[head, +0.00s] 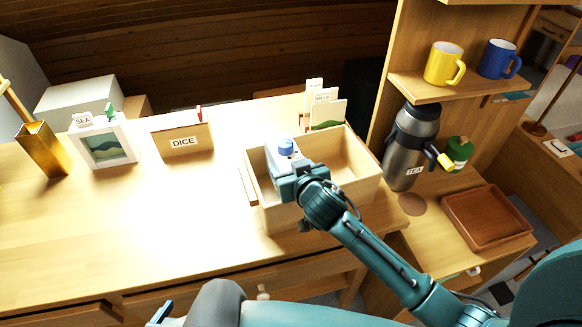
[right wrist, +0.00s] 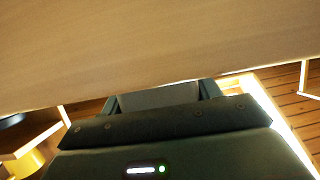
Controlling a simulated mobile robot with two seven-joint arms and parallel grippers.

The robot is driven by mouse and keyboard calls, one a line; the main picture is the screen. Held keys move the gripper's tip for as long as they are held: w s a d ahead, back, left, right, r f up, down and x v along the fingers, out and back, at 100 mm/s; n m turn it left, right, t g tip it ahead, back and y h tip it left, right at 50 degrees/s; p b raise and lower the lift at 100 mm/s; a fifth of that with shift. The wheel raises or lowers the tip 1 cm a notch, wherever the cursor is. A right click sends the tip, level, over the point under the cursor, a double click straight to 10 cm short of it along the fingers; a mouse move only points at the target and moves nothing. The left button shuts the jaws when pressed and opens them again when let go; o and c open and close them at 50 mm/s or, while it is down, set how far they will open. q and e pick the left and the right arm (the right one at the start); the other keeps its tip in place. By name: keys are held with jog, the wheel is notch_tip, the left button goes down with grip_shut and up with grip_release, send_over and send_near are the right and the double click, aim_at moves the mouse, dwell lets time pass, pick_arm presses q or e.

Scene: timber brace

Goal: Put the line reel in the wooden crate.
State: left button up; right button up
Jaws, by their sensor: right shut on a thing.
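The open wooden crate (head: 356,162) stands at the right end of the desk. My right gripper (head: 287,168) is over the left part of the crate, shut on a small pale thing with a blue round top, which I take to be the line reel (head: 286,148). Most of the reel is hidden by the gripper; I cannot tell whether it touches the crate. In the right wrist view a grey face of the held thing (right wrist: 158,97) shows between the two fingers. A teal tip at the bottom left of the head view seems to be my left gripper (head: 160,314); its jaws are unclear.
Cards (head: 325,110) stand behind the crate. A grey TEA flask (head: 411,150) and a green container (head: 459,152) stand to its right, near a brown tray (head: 487,218). A DICE box (head: 183,140), picture frame (head: 105,147) and brass vase (head: 43,150) stand left. The desk's middle is clear.

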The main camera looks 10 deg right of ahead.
jog(key=shift+f, duration=0.45)
jog(key=o, duration=1.1)
jog(key=shift+r, duration=0.45)
jog(key=shift+s+r, duration=0.15)
jog(key=shift+r, duration=0.15)
jog(key=v, duration=1.1)
jog(key=s+d+f+n+g+y, duration=0.1)
jog(key=s+f+g, duration=0.1)
jog(key=s+f, duration=1.2)
jog(key=shift+f+g+y, duration=0.3)
jog(key=shift+f, duration=0.4)
